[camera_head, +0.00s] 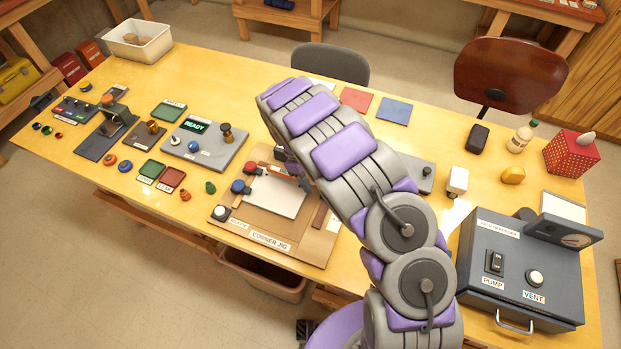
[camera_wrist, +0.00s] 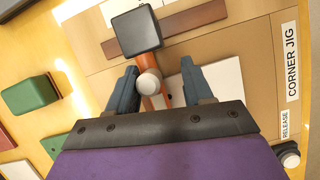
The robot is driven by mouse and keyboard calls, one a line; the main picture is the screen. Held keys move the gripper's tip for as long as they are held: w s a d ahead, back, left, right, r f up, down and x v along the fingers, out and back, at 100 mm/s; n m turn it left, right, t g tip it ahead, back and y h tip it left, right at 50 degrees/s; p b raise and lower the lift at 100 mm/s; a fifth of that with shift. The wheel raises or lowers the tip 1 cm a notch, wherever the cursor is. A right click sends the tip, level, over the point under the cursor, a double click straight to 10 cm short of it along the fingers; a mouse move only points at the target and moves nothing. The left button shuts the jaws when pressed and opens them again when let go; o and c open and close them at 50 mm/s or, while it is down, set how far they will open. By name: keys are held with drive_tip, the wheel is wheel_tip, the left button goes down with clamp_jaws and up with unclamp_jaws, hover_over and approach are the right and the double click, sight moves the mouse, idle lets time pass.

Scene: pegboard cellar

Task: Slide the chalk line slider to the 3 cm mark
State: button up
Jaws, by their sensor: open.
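The corner jig (camera_head: 262,242) is a tan board near the table's front edge; its label also shows in the wrist view (camera_wrist: 291,62). No part is clearly marked as the chalk line slider, and I see no readable 3 cm mark. In the wrist view my gripper (camera_wrist: 157,95) is open above the jig. Its blue-grey fingers stand on either side of an orange bar (camera_wrist: 148,58) with a round white knob (camera_wrist: 149,82). I cannot tell whether they touch it. A dark square block (camera_wrist: 137,31) is just beyond the knob.
A white sheet (camera_head: 272,199) lies on the jig near a blue knob (camera_head: 238,187) and a white release button (camera_head: 220,212). A grey READY box (camera_head: 205,146) stands to the left. A dark PUMP and VENT box (camera_head: 520,265) stands at the right.

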drive_tip(key=p+v, duration=0.1)
drive_tip(key=v, duration=1.6)
drive_tip(key=shift+p, duration=0.35)
drive_tip(key=shift+r, duration=0.15)
